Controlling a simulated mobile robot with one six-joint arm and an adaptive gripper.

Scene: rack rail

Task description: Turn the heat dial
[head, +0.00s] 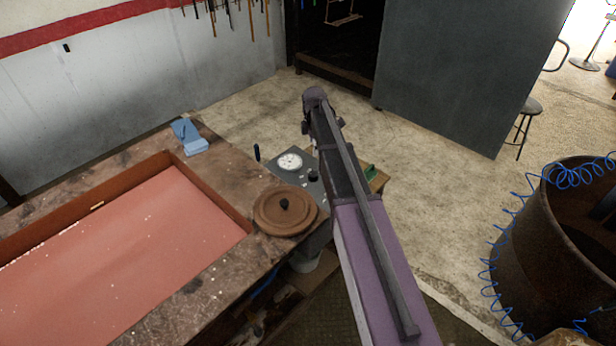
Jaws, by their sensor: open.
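A grey control panel (316,190) stands beyond the corner of the workbench, near the picture's middle. It carries a round white gauge (289,163) and a small black knob (312,175), which looks like the heat dial. A dark upright lever or handle (256,152) rises at the panel's left edge. My arm reaches up from the bottom, just right of the knob, and covers the panel's right part. I cannot make out my gripper's fingers; they seem hidden behind my arm. No contact with the knob shows.
A worn workbench (225,160) with a reddish recessed top fills the left. A rusty drum (570,245) with coiled blue hose (490,270) stands right. Floor behind the panel is open.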

